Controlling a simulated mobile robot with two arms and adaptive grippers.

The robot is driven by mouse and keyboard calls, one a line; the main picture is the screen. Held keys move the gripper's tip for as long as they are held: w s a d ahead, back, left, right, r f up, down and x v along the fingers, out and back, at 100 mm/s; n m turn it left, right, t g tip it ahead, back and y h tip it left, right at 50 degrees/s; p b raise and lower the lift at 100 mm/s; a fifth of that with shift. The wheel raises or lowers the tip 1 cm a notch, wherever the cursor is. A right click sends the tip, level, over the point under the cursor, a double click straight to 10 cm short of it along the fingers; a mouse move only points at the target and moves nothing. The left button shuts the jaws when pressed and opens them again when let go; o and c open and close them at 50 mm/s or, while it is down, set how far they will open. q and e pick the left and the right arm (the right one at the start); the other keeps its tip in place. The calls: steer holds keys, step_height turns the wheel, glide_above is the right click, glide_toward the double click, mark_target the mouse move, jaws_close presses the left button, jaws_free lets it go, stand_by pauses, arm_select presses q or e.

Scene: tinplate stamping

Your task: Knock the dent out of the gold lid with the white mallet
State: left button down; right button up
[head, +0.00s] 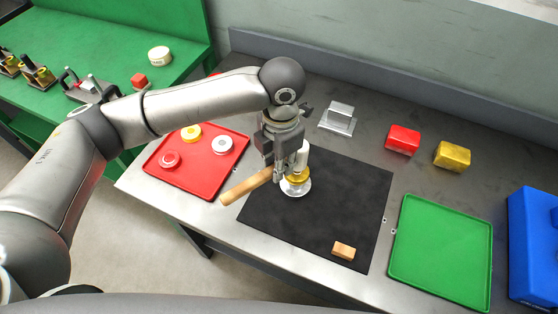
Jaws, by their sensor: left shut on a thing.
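My left gripper (280,176) is shut on the white mallet, over the left part of the black mat (335,205). The mallet's wooden handle (243,188) sticks out to the lower left, and its white head (302,156) shows just right of the fingers. The gold lid (299,178) is right below the head, on a round silver stand (296,189) on the mat. The gripper and mallet partly cover the lid, so I cannot see the dent or tell whether head and lid touch. My right gripper is out of view.
A red tray (178,183) with several lids is at left, an empty green tray (440,250) at right. A wooden block (344,250) lies on the mat's front. A metal stand (339,118), red block (403,139) and yellow block (452,156) stand behind. A blue bin (535,245) is far right.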

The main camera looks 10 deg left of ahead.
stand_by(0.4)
arm_select(q)
steer(key=shift+f+b, duration=0.55)
steer(key=shift+f, duration=0.95)
step_height(320, 180, up, 5)
steer(key=p, duration=0.5)
steer(key=shift+r, duration=0.15)
steer(key=a+r+p, duration=0.2)
steer(key=a+p, duration=0.3)
steer(key=a, duration=0.4)
steer(key=shift+r, duration=0.35)
